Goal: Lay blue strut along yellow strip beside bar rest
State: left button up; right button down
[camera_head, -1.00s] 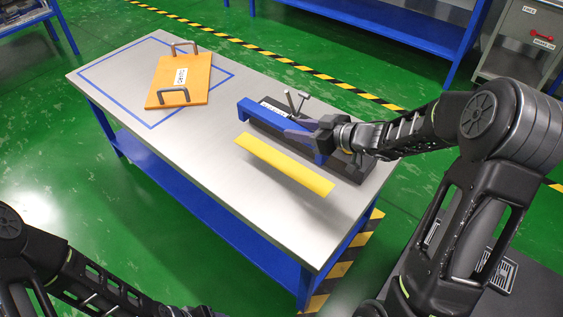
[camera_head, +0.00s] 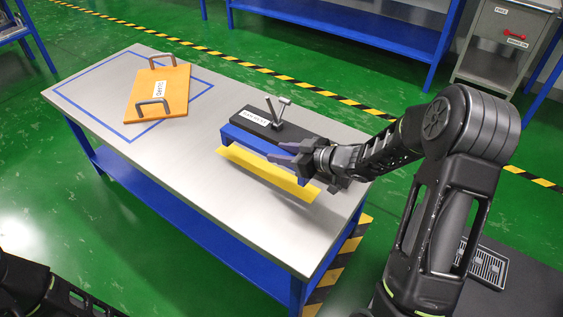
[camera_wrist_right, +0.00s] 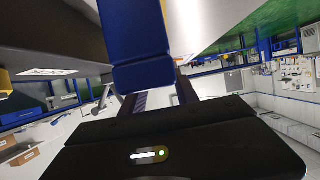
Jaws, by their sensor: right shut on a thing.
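The blue strut (camera_head: 247,139) is a long bar with downturned ends. My right gripper (camera_head: 287,154) is shut on it towards its right part, and the fingers hide some of it. The strut runs roughly parallel to the yellow strip (camera_head: 248,164), at its far edge and partly over it. I cannot tell whether it touches the table. The black bar rest (camera_head: 290,127) lies just behind the strut, with a white label and a metal clamp handle on it. In the right wrist view the strut (camera_wrist_right: 138,45) sits between the fingers. My left gripper is out of view.
The grey table (camera_head: 180,165) has bare metal in its middle. A blue bench and a grey cabinet (camera_head: 505,45) stand behind on the green floor.

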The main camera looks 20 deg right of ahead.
jog(key=shift+f+b, duration=0.45)
jog(key=shift+f, duration=1.15)
jog(key=shift+f, duration=0.1)
jog(key=c, duration=0.9)
grip_release()
jog(key=shift+f, duration=0.1)
jog(key=shift+r, duration=0.2)
jog(key=shift+s+d+r, duration=0.1)
jog(key=shift+s+d, duration=0.05)
jog(key=shift+s, duration=0.1)
jog(key=shift+p+v, duration=1.45)
jog(key=shift+v, duration=4.25)
